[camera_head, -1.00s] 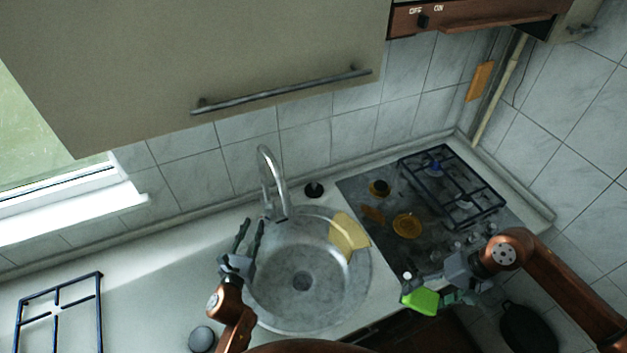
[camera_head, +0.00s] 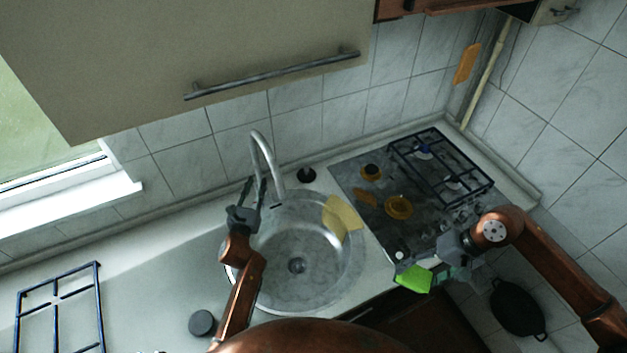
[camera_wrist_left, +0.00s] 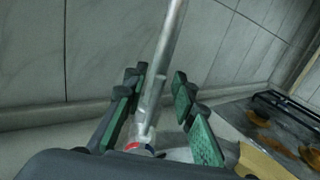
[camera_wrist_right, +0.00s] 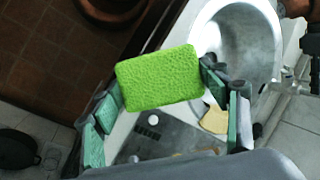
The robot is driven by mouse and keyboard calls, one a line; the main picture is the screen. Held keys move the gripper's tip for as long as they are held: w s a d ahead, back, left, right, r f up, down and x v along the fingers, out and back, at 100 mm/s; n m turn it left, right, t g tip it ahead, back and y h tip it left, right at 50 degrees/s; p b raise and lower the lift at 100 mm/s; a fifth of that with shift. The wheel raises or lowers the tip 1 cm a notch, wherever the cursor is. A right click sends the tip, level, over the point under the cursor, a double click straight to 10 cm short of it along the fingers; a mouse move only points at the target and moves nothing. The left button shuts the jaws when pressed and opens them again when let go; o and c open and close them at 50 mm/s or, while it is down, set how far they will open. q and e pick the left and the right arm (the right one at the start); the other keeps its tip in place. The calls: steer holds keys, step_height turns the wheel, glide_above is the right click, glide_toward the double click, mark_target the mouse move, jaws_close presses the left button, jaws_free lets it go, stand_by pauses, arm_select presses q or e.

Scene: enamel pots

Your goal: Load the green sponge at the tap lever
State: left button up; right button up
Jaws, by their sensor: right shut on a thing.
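The green sponge (camera_head: 414,279) is held by my right gripper (camera_head: 432,273) in front of the hob's near edge. In the right wrist view the sponge (camera_wrist_right: 158,80) lies between the fingertips, its broad face visible. The curved metal tap (camera_head: 268,156) stands behind the sink. My left gripper (camera_head: 257,184) is at the tap's base, open and without the sponge. In the left wrist view its fingers stand apart on either side of the tap's slim metal lever (camera_wrist_left: 152,98), with a red mark near the base. I cannot tell whether they touch it.
A yellow cloth-like piece (camera_head: 342,216) lies over the right rim of the round sink (camera_head: 318,284). The hob (camera_head: 377,222) with a black grate (camera_head: 440,168) is at right. A dark round object (camera_head: 202,323) sits on the counter. A cabinet (camera_head: 170,55) overhangs the back.

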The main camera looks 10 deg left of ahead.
arm_select(q)
steer(key=shift+s+a+r, duration=0.15)
steer(key=shift+s+a, duration=0.1)
steer(key=shift+s, duration=0.1)
steer(key=shift+w+d+f, duration=0.15)
steer(key=shift+w+f, duration=0.3)
steer(key=shift+w, duration=0.3)
steer(key=shift+c, duration=1.3)
steer(key=shift+d, duration=0.15)
steer(key=shift+c, duration=0.9)
steer(key=shift+s+r, duration=0.3)
steer(key=shift+s, duration=0.1)
jaws_close()
steer(key=shift+w+f, duration=0.1)
steer(key=shift+w, duration=0.05)
